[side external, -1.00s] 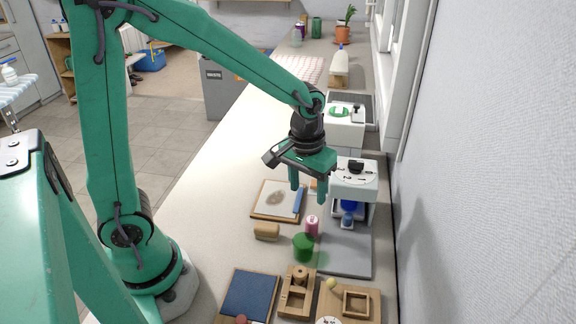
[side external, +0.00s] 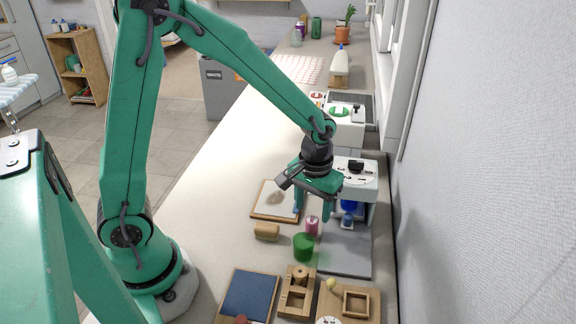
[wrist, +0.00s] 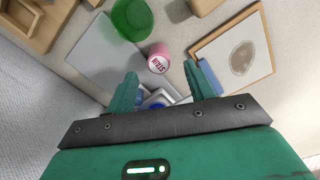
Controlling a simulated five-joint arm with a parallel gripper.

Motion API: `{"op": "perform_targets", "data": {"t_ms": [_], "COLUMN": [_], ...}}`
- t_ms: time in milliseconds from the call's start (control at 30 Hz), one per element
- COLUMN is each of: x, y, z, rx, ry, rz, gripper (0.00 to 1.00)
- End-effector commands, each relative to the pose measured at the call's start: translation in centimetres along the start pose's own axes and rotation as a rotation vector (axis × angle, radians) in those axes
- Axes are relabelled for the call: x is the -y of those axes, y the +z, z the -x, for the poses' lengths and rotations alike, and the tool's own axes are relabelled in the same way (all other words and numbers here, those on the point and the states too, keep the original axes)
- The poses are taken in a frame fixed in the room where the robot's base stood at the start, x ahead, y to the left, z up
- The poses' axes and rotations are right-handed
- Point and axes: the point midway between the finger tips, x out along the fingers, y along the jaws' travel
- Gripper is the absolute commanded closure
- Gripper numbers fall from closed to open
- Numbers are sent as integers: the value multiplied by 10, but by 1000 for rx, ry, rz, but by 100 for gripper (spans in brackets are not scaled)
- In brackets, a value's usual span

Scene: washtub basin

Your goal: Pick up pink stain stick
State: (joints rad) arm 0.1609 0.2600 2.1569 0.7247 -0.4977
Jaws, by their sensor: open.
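The pink stain stick (side external: 312,226) stands upright on the counter, just behind a green cylinder (side external: 303,247) in the side view. In the wrist view the stain stick (wrist: 159,58) shows its "STAIN" label and lies ahead of my fingertips, a little left of the middle between them. My gripper (side external: 313,216) is open and empty, pointing down above and close to the stain stick. Both fingers show in the wrist view (wrist: 161,82), apart, with nothing between them. The exact height gap to the stick is hard to tell.
A grey slab (side external: 346,254) lies to the right, by a white machine (side external: 356,170) with a blue part. A framed board with a stain (side external: 273,201) and a tan block (side external: 266,231) lie left. Wooden fixtures (side external: 297,291) and a blue panel (side external: 249,296) are in front.

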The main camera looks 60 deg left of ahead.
Motion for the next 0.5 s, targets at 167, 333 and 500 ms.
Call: {"op": "perform_targets", "data": {"t_ms": [167, 333, 500], "x": [0, -1, -1], "y": [0, 1, 2], "z": [-5, -20, -39], "rx": [1, 3, 3], "ry": [-1, -2, -2], "rz": [0, 0, 0], "gripper": [46, 46, 46]}}
